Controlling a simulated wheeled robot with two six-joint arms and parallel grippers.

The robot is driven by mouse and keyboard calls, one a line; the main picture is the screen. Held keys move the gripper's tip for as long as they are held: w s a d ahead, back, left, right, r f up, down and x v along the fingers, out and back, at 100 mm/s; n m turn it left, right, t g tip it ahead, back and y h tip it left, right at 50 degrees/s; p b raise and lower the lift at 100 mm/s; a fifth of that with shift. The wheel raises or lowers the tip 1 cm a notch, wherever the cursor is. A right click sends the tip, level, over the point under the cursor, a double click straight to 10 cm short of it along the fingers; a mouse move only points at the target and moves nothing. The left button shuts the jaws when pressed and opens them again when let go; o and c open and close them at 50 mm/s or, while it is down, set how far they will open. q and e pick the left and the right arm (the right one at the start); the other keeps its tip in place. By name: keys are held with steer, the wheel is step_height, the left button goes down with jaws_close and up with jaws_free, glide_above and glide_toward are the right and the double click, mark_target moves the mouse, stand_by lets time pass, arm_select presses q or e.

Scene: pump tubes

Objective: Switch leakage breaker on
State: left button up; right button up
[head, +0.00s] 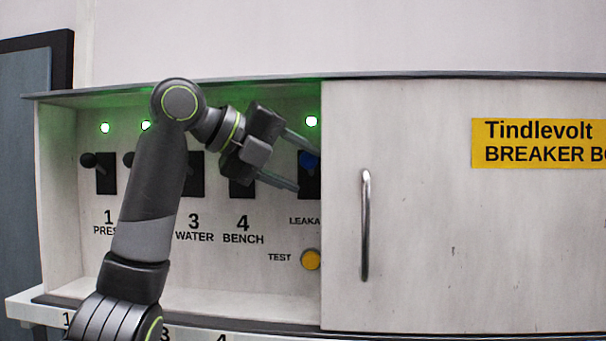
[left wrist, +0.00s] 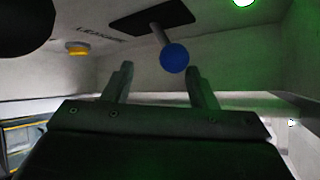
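The leakage breaker is a dark plate (head: 309,187) with a blue-ball lever (head: 309,160), above the partly hidden "LEAKA" label and beside the sliding panel's edge. In the left wrist view its blue ball (left wrist: 174,58) sits at the end of a pale stem, leaning a little toward the green-light side. A green light (head: 311,121) glows above it. My left gripper (head: 308,170) is open, with its fingers above and below the blue ball in the head view. In the left wrist view the ball shows around the fingertips' gap, nearer one finger; contact cannot be told. My right gripper is out of view.
Breakers with black knobs (head: 88,160) stand to the left, partly behind my arm. A yellow test button (head: 311,259) is below the leakage breaker. The white panel (head: 430,240) with a metal handle (head: 365,225) covers the right side close to my fingers.

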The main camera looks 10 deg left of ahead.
arm_select(q)
steer(key=b+v, duration=0.4)
steer(key=v, duration=1.2)
steer(key=shift+b, duration=0.3)
steer(key=shift+f, duration=0.15)
